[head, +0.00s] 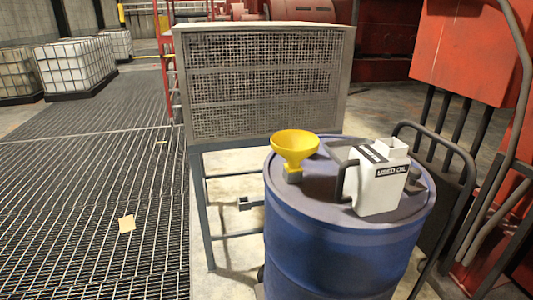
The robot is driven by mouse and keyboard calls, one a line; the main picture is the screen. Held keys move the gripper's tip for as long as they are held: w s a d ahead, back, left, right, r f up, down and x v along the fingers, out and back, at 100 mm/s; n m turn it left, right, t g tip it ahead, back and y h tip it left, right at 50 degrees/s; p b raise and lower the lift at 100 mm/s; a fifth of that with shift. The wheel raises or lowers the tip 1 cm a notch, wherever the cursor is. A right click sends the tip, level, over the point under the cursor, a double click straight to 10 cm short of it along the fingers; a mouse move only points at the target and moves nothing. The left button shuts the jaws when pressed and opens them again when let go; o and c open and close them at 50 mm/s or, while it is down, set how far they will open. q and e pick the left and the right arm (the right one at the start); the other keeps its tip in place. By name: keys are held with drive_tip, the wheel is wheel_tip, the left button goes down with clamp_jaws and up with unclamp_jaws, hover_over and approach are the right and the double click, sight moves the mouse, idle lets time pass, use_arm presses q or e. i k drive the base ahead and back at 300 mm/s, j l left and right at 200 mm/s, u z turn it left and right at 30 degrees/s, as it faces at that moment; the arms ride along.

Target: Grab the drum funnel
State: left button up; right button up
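The yellow drum funnel (295,144) stands upright on the left part of the top of a blue drum (325,250). Neither of my grippers shows in the head view.
A grey mesh-fronted cabinet on legs (262,85) stands close behind the drum. A dark tubular handle (470,175) and red machinery (470,50) are at the right. Open floor grating (90,190) lies to the left, with caged white tanks (75,65) beyond.

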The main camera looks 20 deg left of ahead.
sight(294, 145)
drive_tip(key=i+j+z, duration=0.1)
drive_tip(key=j+z, duration=0.25)
drive_tip(key=j, duration=0.85)
drive_tip(key=j+z, duration=0.3)
drive_tip(key=j, duration=0.9)
